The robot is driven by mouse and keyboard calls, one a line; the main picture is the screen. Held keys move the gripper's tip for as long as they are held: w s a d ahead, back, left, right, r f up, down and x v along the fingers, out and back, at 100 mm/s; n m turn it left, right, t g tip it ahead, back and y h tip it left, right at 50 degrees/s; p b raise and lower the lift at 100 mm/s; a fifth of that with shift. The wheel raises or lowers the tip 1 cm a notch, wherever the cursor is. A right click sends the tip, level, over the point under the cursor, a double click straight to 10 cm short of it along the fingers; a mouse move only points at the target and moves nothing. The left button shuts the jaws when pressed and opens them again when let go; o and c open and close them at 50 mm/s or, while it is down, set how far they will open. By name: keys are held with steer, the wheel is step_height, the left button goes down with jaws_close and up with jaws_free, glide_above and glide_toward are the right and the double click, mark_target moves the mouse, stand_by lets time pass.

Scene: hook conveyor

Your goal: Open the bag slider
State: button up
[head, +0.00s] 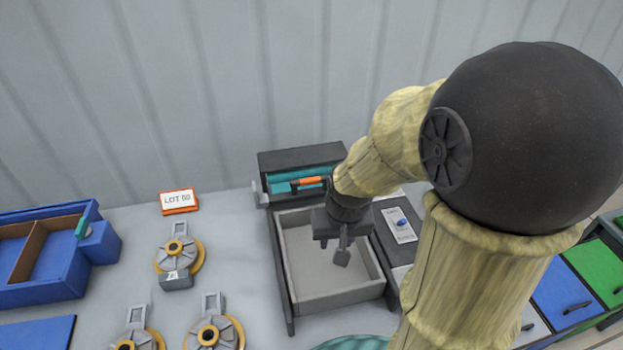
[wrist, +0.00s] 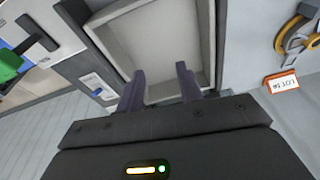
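A dark box (head: 300,160) stands against the wall behind the grey tray. It holds teal material (head: 283,187) and a bar with an orange grip (head: 312,181). I cannot tell for sure which part is the bag slider; my arm hides the box's right end. My gripper (head: 338,250) points down above the grey tray (head: 335,303), in front of the box and apart from the orange grip. In the wrist view my gripper (wrist: 160,82) has its two dark fingers apart, with nothing between them, over the tray (wrist: 98,18). The orange grip does not show in that view.
Left are a blue bin (head: 98,245), an orange-framed LOT sign (head: 179,201) and several grey-and-yellow hook pieces (head: 178,252). A dark panel with a white plate and blue switch (head: 402,223) adjoins the tray's right. Blue (head: 568,292) and green (head: 592,265) bins lie far right.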

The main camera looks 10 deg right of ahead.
steer(key=w+d+r+m+g+y+p, duration=0.1)
steer(key=w+d+r+m+p, duration=0.3)
steer(key=w+m, duration=0.4)
steer(key=w+d+r+m+g+y+p, duration=0.1)
steer(key=w+d+r+m+y+p, duration=0.2)
steer(key=w, duration=1.4)
step_height(320, 180, up, 5)
steer(key=d+m+p, duration=0.1)
steer(key=m+p, duration=0.2)
steer(key=m, duration=0.2)
steer(key=shift+f+m+y+p, duration=0.15)
steer(key=shift+m+y+p, duration=0.15)
steer(key=shift+a+f, duration=0.1)
steer(key=p, duration=0.5)
glide_toward(311, 179)
steer(key=x, duration=0.8)
jaws_close()
